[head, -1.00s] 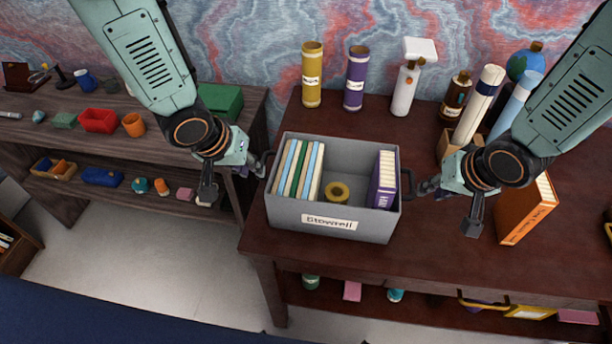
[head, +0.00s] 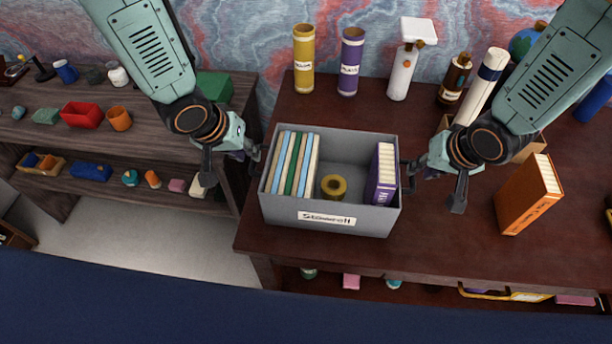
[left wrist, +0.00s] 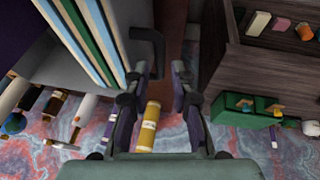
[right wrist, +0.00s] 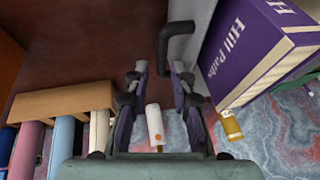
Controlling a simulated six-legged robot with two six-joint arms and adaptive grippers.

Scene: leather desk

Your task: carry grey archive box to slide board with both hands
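The grey archive box (head: 280,208) stands upright on the dark red-brown desk, near its left end. Several slim books (head: 292,165), a yellow-brown tape roll (head: 333,186) and a purple book (head: 384,178) are inside. My left gripper (head: 252,152) is at the box's left handle; its fingers are apart in the left wrist view (left wrist: 163,85), with the dark handle (left wrist: 150,45) just ahead, nearer the left finger. My right gripper (head: 416,168) is at the right handle; its fingers are apart in the right wrist view, with that handle (right wrist: 172,45) just ahead. I cannot identify the slide board.
Yellow (head: 304,60) and purple (head: 350,62) tubes and a white bottle (head: 402,75) stand behind the box. An orange book (head: 528,195) stands at right. Bare desk lies right of the box.

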